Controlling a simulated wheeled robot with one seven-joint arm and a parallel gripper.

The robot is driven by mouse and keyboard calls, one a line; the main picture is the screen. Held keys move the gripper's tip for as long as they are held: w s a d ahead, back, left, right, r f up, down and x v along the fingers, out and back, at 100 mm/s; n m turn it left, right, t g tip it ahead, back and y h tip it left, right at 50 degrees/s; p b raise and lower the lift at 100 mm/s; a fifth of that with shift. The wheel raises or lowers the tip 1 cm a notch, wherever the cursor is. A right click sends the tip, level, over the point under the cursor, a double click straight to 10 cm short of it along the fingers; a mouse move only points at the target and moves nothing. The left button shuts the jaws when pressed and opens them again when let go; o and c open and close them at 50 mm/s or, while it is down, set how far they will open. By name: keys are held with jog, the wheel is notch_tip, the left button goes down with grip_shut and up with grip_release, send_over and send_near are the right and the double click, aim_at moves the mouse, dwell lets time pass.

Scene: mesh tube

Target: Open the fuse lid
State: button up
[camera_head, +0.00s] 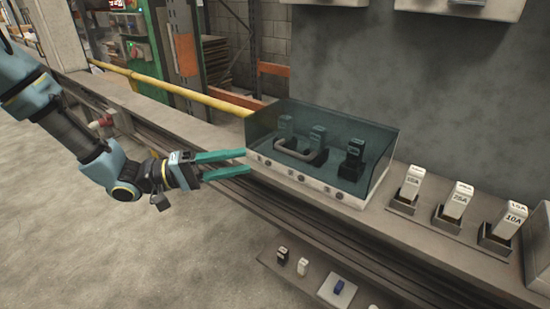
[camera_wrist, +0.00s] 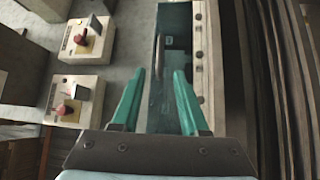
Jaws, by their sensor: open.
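The fuse box has a dark, see-through teal lid (camera_head: 300,115) that is closed over a white base (camera_head: 300,178). Under the lid I see several dark fuse holders and a grey U-shaped handle (camera_head: 293,150). My gripper (camera_head: 246,162) is open and empty, with its two teal fingers pointing at the left end of the box. In the head view the fingertips are close to the box's left front corner; I cannot tell whether they touch. In the wrist view the lid (camera_wrist: 175,50) lies ahead, between and beyond the fingertips of my gripper (camera_wrist: 168,75).
Fuses in holders (camera_head: 408,190) stand on the ledge right of the box. Small parts on plates (camera_head: 338,290) lie lower, in front. A yellow rail (camera_head: 180,88) runs behind on the left. Boxes with red switches (camera_wrist: 85,38) show in the wrist view. The floor at left is clear.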

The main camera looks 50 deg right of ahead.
aim_at(282, 155)
jog(key=p+x, duration=0.2)
jog(key=x, duration=0.8)
jog(key=shift+s, duration=0.1)
grip_shut()
jog(key=shift+a, duration=0.1)
dwell(1.1)
